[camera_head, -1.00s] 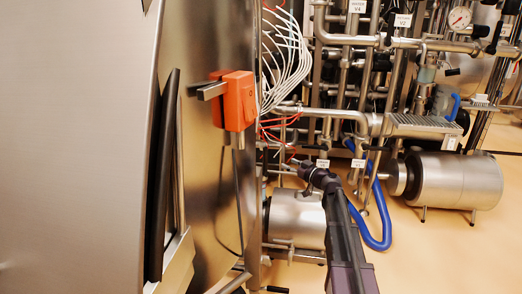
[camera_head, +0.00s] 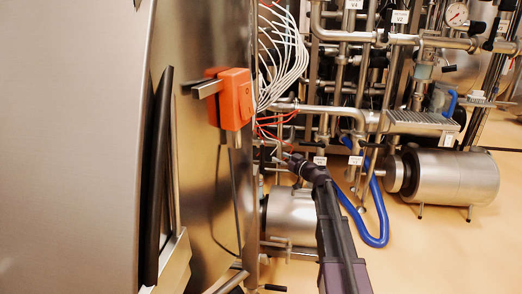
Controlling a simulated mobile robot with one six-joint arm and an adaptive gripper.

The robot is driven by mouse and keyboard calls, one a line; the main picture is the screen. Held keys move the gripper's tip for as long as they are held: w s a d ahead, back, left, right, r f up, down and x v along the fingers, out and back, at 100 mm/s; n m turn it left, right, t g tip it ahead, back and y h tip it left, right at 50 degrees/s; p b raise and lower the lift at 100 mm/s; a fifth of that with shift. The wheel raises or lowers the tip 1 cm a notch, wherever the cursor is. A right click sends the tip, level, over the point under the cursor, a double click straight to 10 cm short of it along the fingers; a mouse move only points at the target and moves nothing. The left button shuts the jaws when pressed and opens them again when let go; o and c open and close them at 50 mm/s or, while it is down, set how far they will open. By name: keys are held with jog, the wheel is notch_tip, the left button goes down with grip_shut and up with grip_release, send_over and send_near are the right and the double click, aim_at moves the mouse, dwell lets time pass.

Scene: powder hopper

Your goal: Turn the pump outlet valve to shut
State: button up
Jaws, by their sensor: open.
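My arm reaches up from the bottom of the head view, and my gripper (camera_head: 284,156) is at its far end, small and pointing away beside the pipework. The gripper is open and nothing shows in it. It is near a horizontal steel pipe (camera_head: 340,114) and just above a steel pump or motor body (camera_head: 291,217). Small white tags (camera_head: 320,161) hang on the pipework to the right of the gripper. I cannot tell which valve handle is the pump outlet valve; a dark handle (camera_head: 372,145) shows on the pipes to the right.
A large steel cabinet (camera_head: 70,120) with an orange switch box (camera_head: 236,99) fills the left. A blue hose (camera_head: 377,240) loops on the floor right of my arm. A steel cylinder (camera_head: 455,178) stands at right. White cables (camera_head: 285,50) hang above. Tan floor at lower right is clear.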

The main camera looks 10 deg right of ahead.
aim_at(264, 149)
jog(key=x, duration=1)
jog(key=shift+w+a, duration=0.2)
jog(key=shift+w, duration=0.05)
grip_shut()
